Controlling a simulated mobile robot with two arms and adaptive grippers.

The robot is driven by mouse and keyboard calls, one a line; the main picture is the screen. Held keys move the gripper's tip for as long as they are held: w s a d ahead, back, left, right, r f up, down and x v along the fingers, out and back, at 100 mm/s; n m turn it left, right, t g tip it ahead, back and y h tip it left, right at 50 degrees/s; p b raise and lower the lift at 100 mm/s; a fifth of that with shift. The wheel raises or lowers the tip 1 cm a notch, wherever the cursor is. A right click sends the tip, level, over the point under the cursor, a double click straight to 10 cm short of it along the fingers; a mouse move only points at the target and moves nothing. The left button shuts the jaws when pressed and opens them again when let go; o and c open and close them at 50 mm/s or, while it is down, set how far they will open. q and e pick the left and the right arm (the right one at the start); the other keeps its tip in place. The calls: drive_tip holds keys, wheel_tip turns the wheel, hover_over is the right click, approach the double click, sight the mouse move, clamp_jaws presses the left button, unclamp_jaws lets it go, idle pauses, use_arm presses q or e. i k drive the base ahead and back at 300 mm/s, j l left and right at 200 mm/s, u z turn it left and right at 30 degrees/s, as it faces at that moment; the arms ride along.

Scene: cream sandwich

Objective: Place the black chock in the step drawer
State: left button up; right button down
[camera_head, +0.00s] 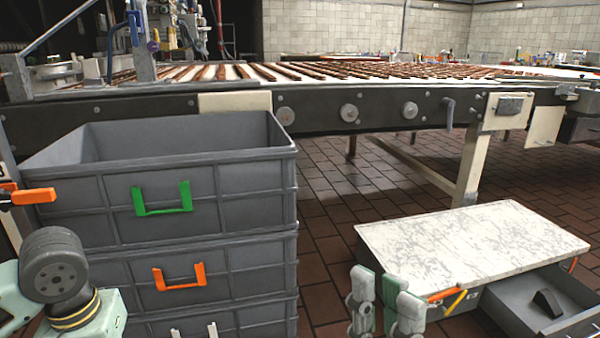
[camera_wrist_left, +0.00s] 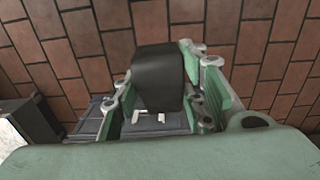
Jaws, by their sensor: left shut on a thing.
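A black chock (camera_head: 546,301) lies in the open step drawer (camera_head: 510,292) at the lower right of the head view. The drawer is pulled out from under a white-topped step (camera_head: 470,245). My left gripper (camera_wrist_left: 160,98) is shut on another black chock (camera_wrist_left: 158,75) in the left wrist view, above the brick floor. The left gripper's fingers are out of the head view; only part of the left arm shows at lower left. My right gripper (camera_head: 382,305) is at the bottom of the head view, left of the step. Its green-padded fingers are apart with nothing between them.
Stacked grey crates (camera_head: 190,190) with green and orange handles stand at centre left. A long conveyor table (camera_head: 350,105) runs across the back. Brick floor (camera_head: 330,220) is free between crates and step. Orange and yellow handles (camera_head: 455,298) sit near the step's front edge.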

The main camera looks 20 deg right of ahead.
sight(527, 315)
drive_tip(key=l, duration=2.8)
drive_tip(key=i+l, duration=0.1)
drive_tip(key=l, duration=1.6)
drive_tip(key=i+l, duration=0.15)
drive_tip(key=l, duration=0.7)
drive_tip(key=i+l, duration=0.15)
drive_tip(key=l, duration=0.15)
drive_tip(key=z, duration=0.05)
